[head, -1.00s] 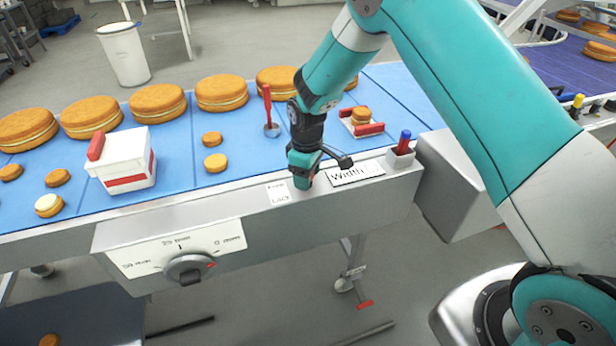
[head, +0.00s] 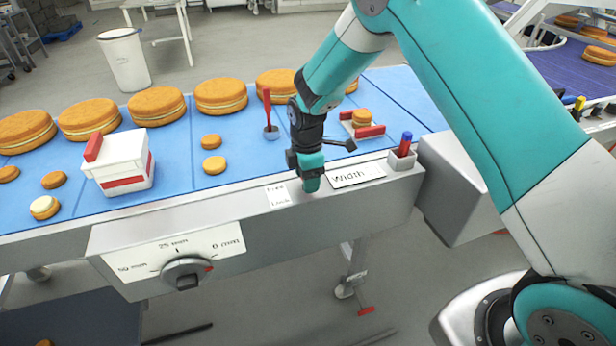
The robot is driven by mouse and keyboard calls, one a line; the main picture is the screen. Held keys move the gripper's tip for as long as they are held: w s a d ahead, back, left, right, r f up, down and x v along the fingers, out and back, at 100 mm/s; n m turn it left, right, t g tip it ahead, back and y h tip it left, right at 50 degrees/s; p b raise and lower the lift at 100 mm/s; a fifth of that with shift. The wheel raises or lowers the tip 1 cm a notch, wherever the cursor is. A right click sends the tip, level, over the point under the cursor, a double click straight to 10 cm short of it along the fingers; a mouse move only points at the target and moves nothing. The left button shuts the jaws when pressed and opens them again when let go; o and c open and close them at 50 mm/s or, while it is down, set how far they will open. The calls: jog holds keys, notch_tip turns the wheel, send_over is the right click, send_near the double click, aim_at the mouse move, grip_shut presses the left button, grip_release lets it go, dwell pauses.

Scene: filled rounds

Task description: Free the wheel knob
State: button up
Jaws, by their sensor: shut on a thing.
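The wheel knob (head: 187,272) is a round grey dial with a dark grip and a red mark. It sits on a white scale plate (head: 140,262) on the conveyor's front, marked 50 mm, 25 mm and 0 mm. A small white Free/Lock label (head: 278,195) lies on the rail above and to its right. My gripper (head: 311,186) points down at the rail just right of that label. It is shut on a small part there, which the fingers hide; I cannot tell its shape or position.
A "Width" label (head: 356,176) and a pen holder (head: 404,160) are right of my gripper. A white box with a red handle (head: 124,168), a red-handled tool (head: 268,115) and several cakes (head: 220,95) stand on the blue belt (head: 185,190).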

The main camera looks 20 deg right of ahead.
dwell(0.6)
jog(key=o, duration=0.9)
jog(key=shift+r, duration=0.1)
notch_tip(320, 180, up, 17)
jog(key=shift+r+b, duration=0.15)
jog(key=shift+b, duration=1.1)
jog(key=s+a+r+m+y, duration=0.1)
jog(key=s+m, duration=0.2)
jog(key=s, duration=0.7)
jog(key=s+a+r+m+y, duration=0.1)
jog(key=s+m, duration=0.3)
jog(key=s, duration=0.6)
jog(key=s+a+r+m+y, duration=0.2)
jog(key=s+m, duration=0.1)
jog(key=s, duration=0.8)
jog(key=shift+a+m, duration=0.2)
jog(key=shift+m, duration=0.2)
